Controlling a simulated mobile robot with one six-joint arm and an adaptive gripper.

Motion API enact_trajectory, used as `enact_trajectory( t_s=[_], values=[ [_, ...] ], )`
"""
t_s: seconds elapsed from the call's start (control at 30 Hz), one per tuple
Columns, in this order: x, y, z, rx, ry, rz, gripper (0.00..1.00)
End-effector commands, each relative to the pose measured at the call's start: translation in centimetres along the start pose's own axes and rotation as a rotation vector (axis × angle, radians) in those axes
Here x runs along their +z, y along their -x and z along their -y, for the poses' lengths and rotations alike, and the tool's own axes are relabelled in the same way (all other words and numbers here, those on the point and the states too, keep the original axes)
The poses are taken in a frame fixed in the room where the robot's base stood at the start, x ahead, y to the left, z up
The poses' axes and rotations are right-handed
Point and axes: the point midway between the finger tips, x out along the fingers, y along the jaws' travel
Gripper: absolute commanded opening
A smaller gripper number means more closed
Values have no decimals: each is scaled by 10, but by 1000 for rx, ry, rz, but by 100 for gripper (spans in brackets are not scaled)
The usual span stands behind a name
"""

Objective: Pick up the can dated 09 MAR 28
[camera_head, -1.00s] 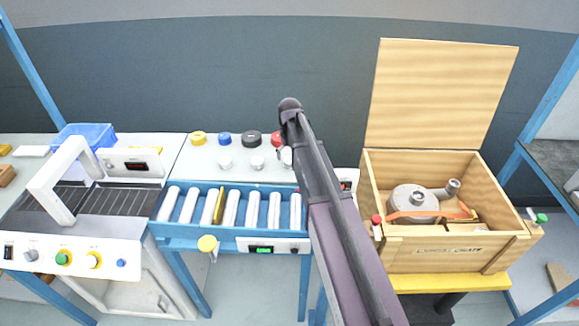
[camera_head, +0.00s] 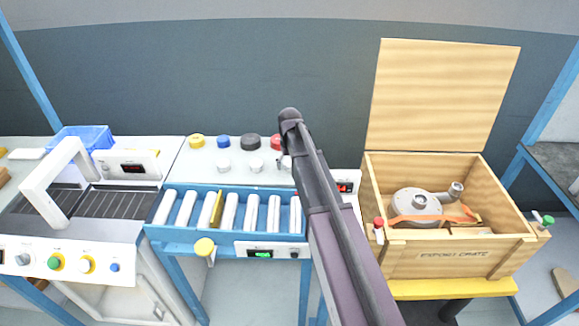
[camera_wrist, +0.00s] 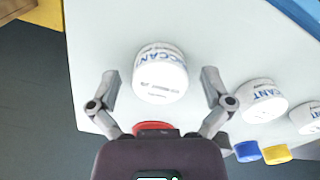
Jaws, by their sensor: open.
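Three short white cans stand in a row on the pale bench top. In the head view they are the left can (camera_head: 224,165), the middle can (camera_head: 257,164) and the right can, which is mostly behind my arm. In the wrist view one can (camera_wrist: 160,75) is between the spread fingers of my gripper (camera_wrist: 160,84), with gaps on both sides. Two more cans, (camera_wrist: 263,100) and (camera_wrist: 308,118), stand to the right. Lettering ending in "CCANT" shows on them; the small date print is too blurred to read. In the head view my arm hides most of the gripper.
Yellow (camera_head: 196,141), blue (camera_head: 223,141), black (camera_head: 249,142) and red caps sit behind the cans. A blue roller conveyor (camera_head: 180,233) is in front. An open wooden crate (camera_head: 395,265) holding a blower (camera_head: 416,202) stands right. A white machine (camera_head: 70,270) stands left.

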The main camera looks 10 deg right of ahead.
Motion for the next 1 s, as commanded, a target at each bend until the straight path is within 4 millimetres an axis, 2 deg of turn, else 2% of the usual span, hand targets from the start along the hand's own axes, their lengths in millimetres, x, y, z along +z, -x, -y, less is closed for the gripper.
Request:
enact_trajectory(
  t_s=[0.1,0.13,0.4,0.77,1.0],
  values=[
    [0,0,0,0,0,0,100],
    [0,0,0,0,0,0,94],
    [0,0,0,0,0,0,16],
    [0,1,0,0,1,0,16],
    [0,8,0,0,1,0,16]
  ],
)
